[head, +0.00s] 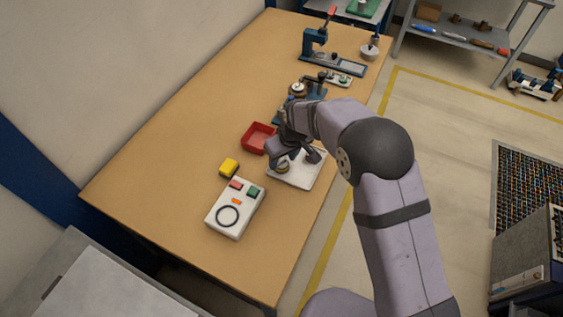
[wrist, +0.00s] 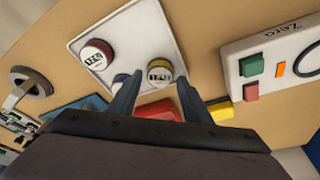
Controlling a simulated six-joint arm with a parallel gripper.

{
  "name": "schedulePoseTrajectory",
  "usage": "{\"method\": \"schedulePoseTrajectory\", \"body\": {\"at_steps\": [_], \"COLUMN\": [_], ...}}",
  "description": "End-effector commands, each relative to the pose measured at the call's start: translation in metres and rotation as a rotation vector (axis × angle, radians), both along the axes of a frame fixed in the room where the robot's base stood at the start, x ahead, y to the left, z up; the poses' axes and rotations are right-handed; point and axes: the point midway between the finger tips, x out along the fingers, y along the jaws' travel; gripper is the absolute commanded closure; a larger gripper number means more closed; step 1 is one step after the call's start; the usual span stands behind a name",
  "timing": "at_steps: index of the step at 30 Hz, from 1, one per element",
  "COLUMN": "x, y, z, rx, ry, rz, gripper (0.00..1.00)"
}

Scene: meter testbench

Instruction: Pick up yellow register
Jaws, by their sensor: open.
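The yellow register (wrist: 159,68), a round dial with a yellow rim and printed digits, sits on a white plate (wrist: 130,22) in the wrist view. In the head view it shows (head: 282,167) on the plate (head: 308,176), beside my gripper. A second register with a red rim (wrist: 97,54) is on the same plate, to its left in the wrist view. My gripper (wrist: 160,80) is open, with its two fingers on either side of the yellow register in the picture. It is also above the plate in the head view (head: 292,157). The remaining height above the register is unclear.
A red tray (head: 257,138) and a yellow block (head: 229,167) lie left of the plate. A white box (head: 235,208) with red and green buttons and a ring stands in front. Blue fixtures (head: 315,88) stand behind. The table's left side is clear.

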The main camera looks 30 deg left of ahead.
Motion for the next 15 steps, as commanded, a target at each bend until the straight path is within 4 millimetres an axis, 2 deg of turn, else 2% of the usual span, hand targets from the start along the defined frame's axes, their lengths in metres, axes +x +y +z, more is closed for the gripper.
{"method": "schedulePoseTrajectory", "body": {"at_steps": [6,13,14,15], "x": [0.002,0.002,0.002,0.002], "y": [0.003,0.003,0.003,0.003], "z": [-0.013,-0.015,-0.015,-0.015], "rx": [0.001,0.001,0.001,0.001], "ry": [-0.001,-0.001,-0.001,-0.001], "rz": [0.001,0.0,0.0,0.0], "gripper": [0.55,0.55,0.6,0.7]}}
